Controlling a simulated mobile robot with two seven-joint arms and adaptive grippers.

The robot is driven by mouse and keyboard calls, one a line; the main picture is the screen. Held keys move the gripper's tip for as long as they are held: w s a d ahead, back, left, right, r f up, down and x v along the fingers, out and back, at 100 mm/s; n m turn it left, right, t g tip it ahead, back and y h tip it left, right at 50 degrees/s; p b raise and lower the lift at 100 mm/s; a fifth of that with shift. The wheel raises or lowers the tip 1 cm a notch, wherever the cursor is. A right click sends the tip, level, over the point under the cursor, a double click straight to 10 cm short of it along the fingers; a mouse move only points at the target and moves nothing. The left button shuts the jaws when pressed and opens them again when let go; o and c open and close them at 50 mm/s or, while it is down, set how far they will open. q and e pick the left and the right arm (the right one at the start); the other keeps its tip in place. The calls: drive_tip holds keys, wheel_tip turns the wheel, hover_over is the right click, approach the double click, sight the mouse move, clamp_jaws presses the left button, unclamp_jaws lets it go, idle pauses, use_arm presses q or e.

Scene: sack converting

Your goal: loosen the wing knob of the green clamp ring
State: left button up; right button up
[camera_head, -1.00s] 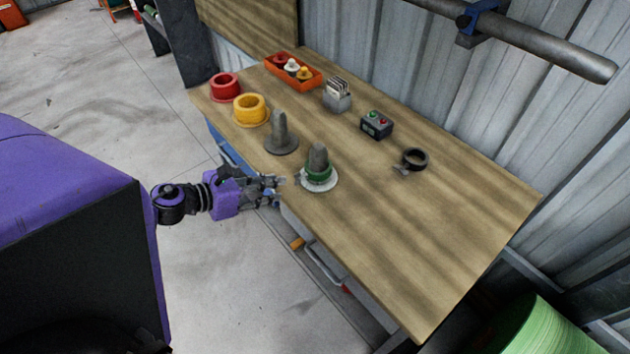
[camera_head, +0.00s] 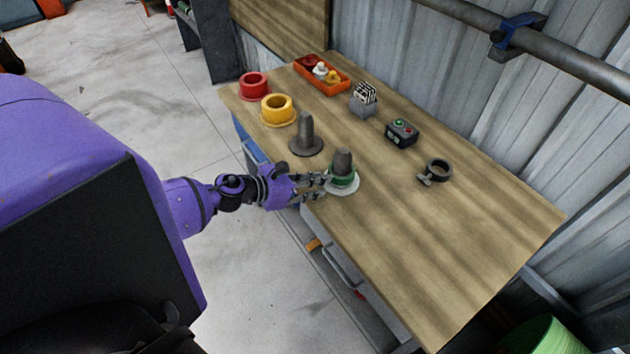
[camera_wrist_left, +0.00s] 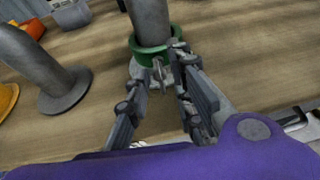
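The green clamp ring (camera_head: 343,182) sits around the foot of a grey upright post (camera_head: 343,161) on a pale round base near the table's front edge. It also shows in the left wrist view (camera_wrist_left: 150,52). Its metal wing knob (camera_wrist_left: 159,76) sticks out toward my left gripper. My left gripper (camera_head: 327,183) reaches in over the front edge, with its fingertips close to the ring. In the left wrist view the fingers (camera_wrist_left: 158,78) are apart, one on each side of the knob. Contact with the knob cannot be told. My right gripper is not in view.
A bare grey post (camera_head: 306,131) stands left of the ring. A button box (camera_head: 401,132) and a dark clamp ring (camera_head: 438,170) stand right. The table's right part is clear.

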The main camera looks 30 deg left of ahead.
use_arm(q)
clamp_jaws()
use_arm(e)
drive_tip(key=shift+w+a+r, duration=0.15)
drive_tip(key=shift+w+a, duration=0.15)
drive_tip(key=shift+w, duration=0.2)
